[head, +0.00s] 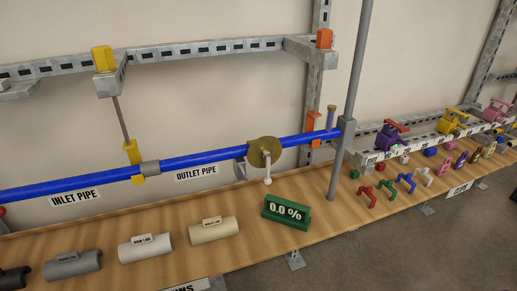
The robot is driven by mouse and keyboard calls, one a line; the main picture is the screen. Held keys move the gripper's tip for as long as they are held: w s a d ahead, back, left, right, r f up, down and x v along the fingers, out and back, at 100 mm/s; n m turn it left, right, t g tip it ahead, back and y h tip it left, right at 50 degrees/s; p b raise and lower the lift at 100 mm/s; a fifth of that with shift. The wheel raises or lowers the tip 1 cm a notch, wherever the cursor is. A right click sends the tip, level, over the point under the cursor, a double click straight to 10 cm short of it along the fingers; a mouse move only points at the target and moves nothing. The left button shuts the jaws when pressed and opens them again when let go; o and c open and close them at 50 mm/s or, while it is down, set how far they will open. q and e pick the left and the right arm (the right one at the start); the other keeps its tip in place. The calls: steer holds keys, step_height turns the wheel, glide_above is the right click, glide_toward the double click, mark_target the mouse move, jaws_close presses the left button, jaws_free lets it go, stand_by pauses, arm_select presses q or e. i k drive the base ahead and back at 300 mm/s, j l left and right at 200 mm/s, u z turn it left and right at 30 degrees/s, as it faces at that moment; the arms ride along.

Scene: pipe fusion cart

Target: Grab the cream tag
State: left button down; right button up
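Several small tag-like pieces stand in a row on the right part of the wooden shelf. Another pale piece (503,146) is near the right end of the row. They are too small for me to tell which is the cream tag. A cream half-round sleeve (213,230) with a small label lies on the shelf's front left part. Neither of my grippers is in view.
A blue pipe (205,159) with a grey collar and brass disc runs above the wooden shelf (330,222). Red (367,195) and blue handles stand right. Colored valves (392,135) sit on a rail behind.

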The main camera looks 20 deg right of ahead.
mark_target(490, 150)
steer(key=z, duration=2.4)
steer(key=i+l+z, duration=0.35)
steer(key=i, duration=0.6)
steer(key=i+z, duration=0.4)
steer(key=i, duration=0.6)
steer(key=i+u, duration=0.2)
steer(key=i, duration=0.25)
steer(key=i+l+u, duration=0.15)
steer(key=i, duration=0.25)
steer(key=i+l+u, duration=0.2)
steer(key=i, duration=0.2)
steer(key=i+l+u, duration=0.2)
steer(key=i, duration=0.2)
